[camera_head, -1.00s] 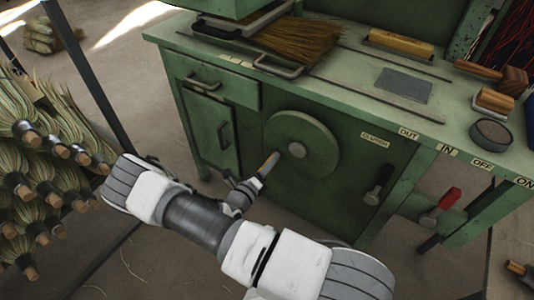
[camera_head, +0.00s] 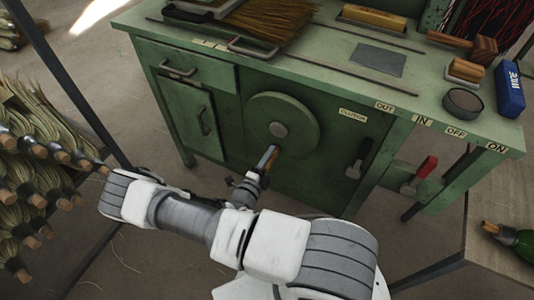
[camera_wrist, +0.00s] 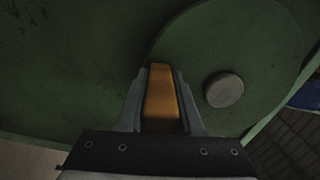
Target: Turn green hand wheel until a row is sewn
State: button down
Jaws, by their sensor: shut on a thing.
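The green hand wheel (camera_head: 298,112) is a round disc with a grey hub (camera_head: 278,129) on the front of the green machine bench. Its orange-brown handle (camera_head: 266,159) sticks out at the lower left of the hub. My gripper (camera_head: 257,174) is shut on this handle. In the wrist view the handle (camera_wrist: 162,97) lies between the two fingers of my gripper (camera_wrist: 163,110), with the wheel (camera_wrist: 245,40) and hub (camera_wrist: 223,90) to its right. A bundle of brown broom bristles (camera_head: 266,20) lies on the bench top.
A clutch lever (camera_head: 359,160) and a red-handled lever (camera_head: 421,173) are right of the wheel. A rack of bristle bundles (camera_head: 40,160) stands at left. A blue box (camera_head: 509,89) sits on the bench's right end. A wooden table (camera_head: 503,215) with a green bottle is at lower right.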

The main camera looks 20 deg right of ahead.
dwell(0.5)
jog(key=c, duration=0.6)
grip_release()
jog(key=shift+o, duration=0.2)
jog(key=shift+s, duration=0.1)
